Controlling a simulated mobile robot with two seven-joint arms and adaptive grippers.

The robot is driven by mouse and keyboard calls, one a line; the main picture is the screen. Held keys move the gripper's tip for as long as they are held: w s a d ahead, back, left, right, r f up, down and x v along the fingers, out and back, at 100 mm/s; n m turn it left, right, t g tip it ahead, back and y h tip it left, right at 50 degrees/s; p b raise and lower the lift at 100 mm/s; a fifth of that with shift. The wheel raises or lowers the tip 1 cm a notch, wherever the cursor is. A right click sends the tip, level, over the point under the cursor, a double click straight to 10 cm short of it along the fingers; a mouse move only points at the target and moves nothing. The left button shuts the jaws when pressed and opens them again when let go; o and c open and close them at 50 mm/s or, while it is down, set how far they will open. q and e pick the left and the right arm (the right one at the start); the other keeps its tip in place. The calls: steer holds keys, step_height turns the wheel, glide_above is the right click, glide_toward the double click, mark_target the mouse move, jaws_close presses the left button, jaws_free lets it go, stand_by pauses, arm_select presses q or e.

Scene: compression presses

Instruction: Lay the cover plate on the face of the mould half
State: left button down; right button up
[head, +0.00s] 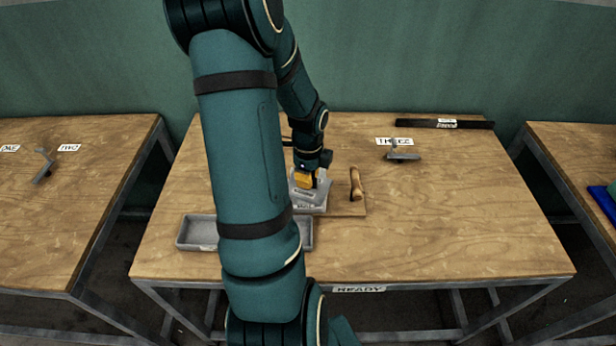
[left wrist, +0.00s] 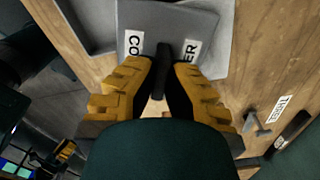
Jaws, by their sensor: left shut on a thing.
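The grey cover plate (left wrist: 165,22) shows at the top of the left wrist view, with its label split by a black upright handle (left wrist: 162,62). My left gripper (head: 312,181) is shut on this handle with its yellow fingers. A lighter grey block, seemingly the mould half (left wrist: 222,45), shows under the plate and sticks out to its right. In the head view the mould half (head: 314,207) is under the gripper and largely covered. The plate looks turned relative to it. I cannot tell whether they touch.
A grey tray (head: 195,233) lies front left, partly behind my arm. A wooden-handled tool (head: 356,185) is close right of the gripper. A small metal piece (head: 403,156) and a black bar (head: 444,124) lie farther back. The table's right side is clear.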

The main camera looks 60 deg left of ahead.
arm_select(q)
steer(key=c, duration=1.1)
jaws_free()
steer(key=shift+f, duration=0.1)
steer(key=shift+c, duration=0.2)
steer(key=shift+r, duration=0.25)
step_height(320, 180, up, 12)
steer(key=p, duration=0.2)
steer(key=shift+w+f, duration=0.1)
steer(key=shift+f, duration=0.05)
